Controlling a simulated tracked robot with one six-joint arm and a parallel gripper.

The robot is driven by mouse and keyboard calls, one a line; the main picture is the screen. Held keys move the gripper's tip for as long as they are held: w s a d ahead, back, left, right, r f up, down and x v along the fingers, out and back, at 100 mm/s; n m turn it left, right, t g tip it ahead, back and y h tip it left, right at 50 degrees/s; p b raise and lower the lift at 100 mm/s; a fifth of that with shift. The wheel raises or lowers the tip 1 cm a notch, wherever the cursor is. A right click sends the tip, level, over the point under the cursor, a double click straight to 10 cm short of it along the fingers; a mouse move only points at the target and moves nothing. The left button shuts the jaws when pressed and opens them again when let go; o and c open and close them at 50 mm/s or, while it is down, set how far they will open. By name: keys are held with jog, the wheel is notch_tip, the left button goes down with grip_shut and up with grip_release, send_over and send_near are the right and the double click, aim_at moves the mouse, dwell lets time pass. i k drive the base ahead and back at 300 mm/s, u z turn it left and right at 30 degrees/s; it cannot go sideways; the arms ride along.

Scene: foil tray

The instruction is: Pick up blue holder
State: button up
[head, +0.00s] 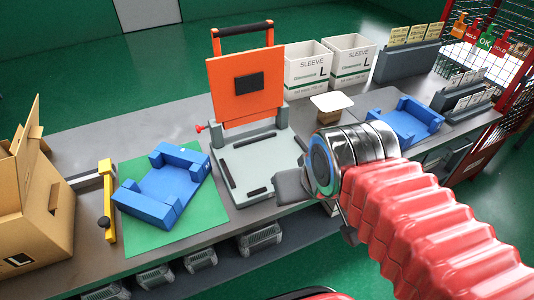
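One blue holder (168,184) with raised corner blocks lies turned at an angle on a green mat (213,216) at the left of the bench. A second, similar blue holder (404,120) lies at the right of the bench, beyond my arm. My gripper (289,187) is a dark grey shape at the end of my red-sleeved arm, at the front edge of the grey and orange fixture. It is apart from both holders in the picture. Its fingers cannot be made out, so whether it is open or shut does not show.
The fixture (238,166) stands between the holders with its orange plate (246,88) raised. A yellow bar (107,201) and a cardboard box (36,198) stand left of the mat. Two white sleeve boxes (306,69) stand behind. A small white-topped block (331,103) sits near the right holder.

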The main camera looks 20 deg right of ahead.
aim_at(412, 121)
jog(key=z, duration=3.1)
jog(key=i, duration=1)
